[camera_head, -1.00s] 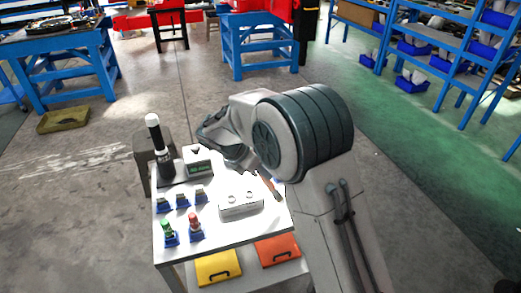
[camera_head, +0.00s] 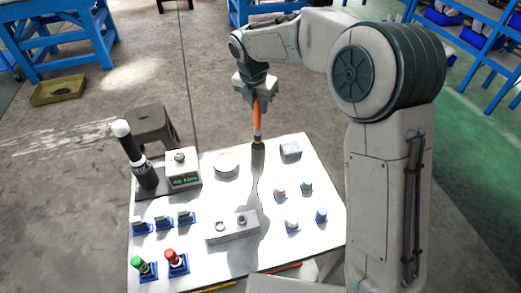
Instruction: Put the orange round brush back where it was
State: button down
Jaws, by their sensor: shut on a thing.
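The orange round brush (camera_head: 257,119) hangs upright under my gripper (camera_head: 257,97), handle up and dark tip down, near the back edge of the white table (camera_head: 205,208). My gripper is shut on the upper handle. The brush tip appears close to the tabletop; I cannot tell whether it touches. A small grey block (camera_head: 290,149) sits just right of the tip, and a round pale dish (camera_head: 227,164) lies to its left. I cannot make out which spot the brush came from.
A black-and-white cylinder (camera_head: 135,157) and a box with a green display (camera_head: 184,172) stand at the back left. A grey block with two rings (camera_head: 231,227) is mid-table. Small blue holders (camera_head: 291,226) stand on both sides. A dark stool (camera_head: 152,128) is behind.

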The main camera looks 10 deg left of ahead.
aim_at(259, 128)
jog(key=shift+w+r+p, duration=0.15)
jog(key=shift+r+p, duration=0.05)
jog(key=shift+p, duration=0.15)
jog(key=p, duration=0.3)
jog(key=shift+r, duration=0.4)
jog(key=shift+s+a+f+p+x, duration=0.1)
jog(key=shift+s+p+x, duration=0.25)
jog(key=shift+x, duration=1.4)
jog(key=shift+s+a+f+p+x, duration=0.15)
jog(key=shift+s+p+x, duration=0.15)
jog(key=shift+x, duration=1.45)
jog(key=shift+s+a+p+x, duration=0.1)
jog(key=shift+s+p+x, duration=0.25)
jog(key=shift+x, duration=1.35)
jog(key=c, duration=1.3)
grip_release()
jog(key=shift+s, duration=0.15)
